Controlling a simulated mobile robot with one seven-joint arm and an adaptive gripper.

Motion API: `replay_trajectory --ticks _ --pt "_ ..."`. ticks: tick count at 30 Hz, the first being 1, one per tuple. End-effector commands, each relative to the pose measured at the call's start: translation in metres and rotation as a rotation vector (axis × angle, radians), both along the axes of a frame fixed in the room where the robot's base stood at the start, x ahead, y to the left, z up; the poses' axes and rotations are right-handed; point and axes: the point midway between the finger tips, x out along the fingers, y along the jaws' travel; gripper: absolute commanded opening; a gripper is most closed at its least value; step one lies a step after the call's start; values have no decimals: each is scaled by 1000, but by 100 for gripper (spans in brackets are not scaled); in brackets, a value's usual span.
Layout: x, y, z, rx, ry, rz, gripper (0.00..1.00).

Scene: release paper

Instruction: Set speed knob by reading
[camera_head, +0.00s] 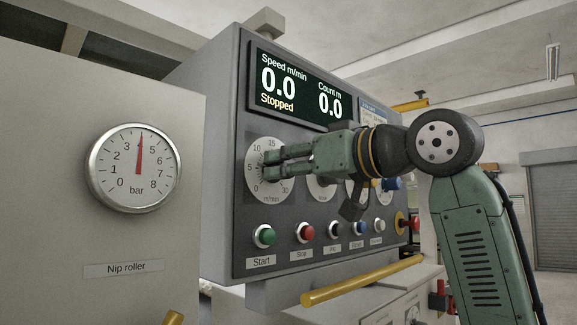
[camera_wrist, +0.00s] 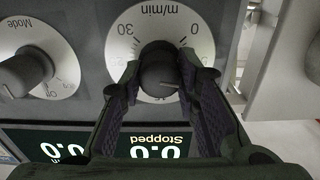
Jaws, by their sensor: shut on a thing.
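The speed knob (camera_wrist: 160,68) is a dark round knob on a white dial (camera_wrist: 160,22) marked m/min, upside down in the wrist view. The dial (camera_head: 259,185) runs from 0 to 30 in the head view, where my fingers cover most of the knob. My gripper (camera_head: 268,167) is shut on the knob, a finger on each side; its fingers also show in the wrist view (camera_wrist: 158,85). The display (camera_head: 300,88) reads speed 0.0, count 0.0 and Stopped. The Nip roller gauge (camera_head: 134,168) has its red needle near 4 bar.
A Mode knob (camera_wrist: 22,72) sits beside the speed dial. Below the dials are a green Start button (camera_head: 264,236), a red Stop button (camera_head: 305,232) and several smaller buttons. A yellow bar (camera_head: 362,280) juts out below the panel.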

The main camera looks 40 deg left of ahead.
Motion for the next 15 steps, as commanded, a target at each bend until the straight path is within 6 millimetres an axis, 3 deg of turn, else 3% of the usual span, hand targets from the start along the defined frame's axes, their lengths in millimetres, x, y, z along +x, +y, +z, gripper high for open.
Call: replay_trajectory --ticks 15 --pt "2 0 0 38 468 2 1"
